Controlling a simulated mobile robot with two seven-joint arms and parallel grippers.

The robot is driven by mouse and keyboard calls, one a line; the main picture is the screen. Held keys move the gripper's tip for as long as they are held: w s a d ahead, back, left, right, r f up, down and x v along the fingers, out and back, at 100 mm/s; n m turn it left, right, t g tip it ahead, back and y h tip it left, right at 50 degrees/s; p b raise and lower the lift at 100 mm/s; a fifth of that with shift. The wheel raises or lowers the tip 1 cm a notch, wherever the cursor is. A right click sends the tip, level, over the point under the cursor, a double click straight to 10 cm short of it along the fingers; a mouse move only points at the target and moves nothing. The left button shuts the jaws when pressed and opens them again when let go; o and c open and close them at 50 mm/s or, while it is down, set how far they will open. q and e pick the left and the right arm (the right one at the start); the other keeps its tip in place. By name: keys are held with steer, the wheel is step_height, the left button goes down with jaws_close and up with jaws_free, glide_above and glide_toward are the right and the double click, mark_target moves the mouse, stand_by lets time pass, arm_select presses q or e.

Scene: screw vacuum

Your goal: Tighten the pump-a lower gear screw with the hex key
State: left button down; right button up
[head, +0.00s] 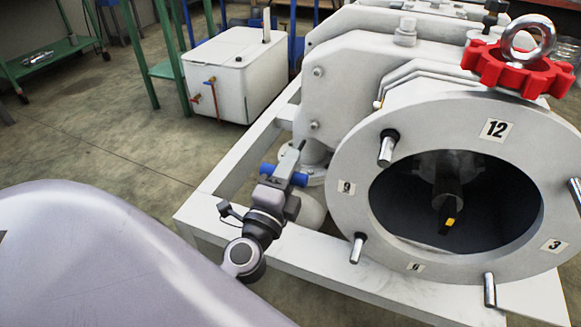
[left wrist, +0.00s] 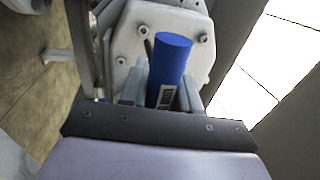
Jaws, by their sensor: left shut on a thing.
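My left gripper (head: 286,170) is shut on the blue handle of the hex key (head: 299,179), low beside the pump's gear housing (head: 345,85). The handle shows on both sides of the fingers. In the left wrist view the blue handle (left wrist: 172,58) stands between the fingers (left wrist: 160,92), in front of the light housing plate (left wrist: 130,42). Several bolt heads show on this plate. In the head view an upper screw (head: 317,72) and a lower screw (head: 314,125) show on the housing's left side. I cannot tell whether the key's tip touches a screw. My right gripper is out of view.
The white frame (head: 240,160) runs under the pump. A large round flange (head: 350,215) with several protruding studs and a dark opening stands to the right of the gripper. A red lobed knob (head: 490,65) sits on top. A white box (head: 235,75) stands behind; open floor lies left.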

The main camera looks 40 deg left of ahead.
mark_target(302, 148)
arm_select(q)
steer(key=shift+f+p+x, duration=0.15)
steer(key=shift+x, duration=0.75)
steer(key=shift+f+p+x, duration=0.15)
steer(key=shift+f+x, duration=0.05)
steer(key=shift+x, duration=0.75)
steer(key=shift+f+p+x, duration=0.15)
steer(key=shift+x, duration=0.75)
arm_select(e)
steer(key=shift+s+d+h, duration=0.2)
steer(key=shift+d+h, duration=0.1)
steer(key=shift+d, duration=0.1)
arm_select(q)
steer(key=shift+w, duration=0.15)
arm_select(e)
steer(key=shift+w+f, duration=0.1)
arm_select(q)
steer(key=shift+w+r+b, duration=0.2)
steer(key=shift+w+b, duration=0.1)
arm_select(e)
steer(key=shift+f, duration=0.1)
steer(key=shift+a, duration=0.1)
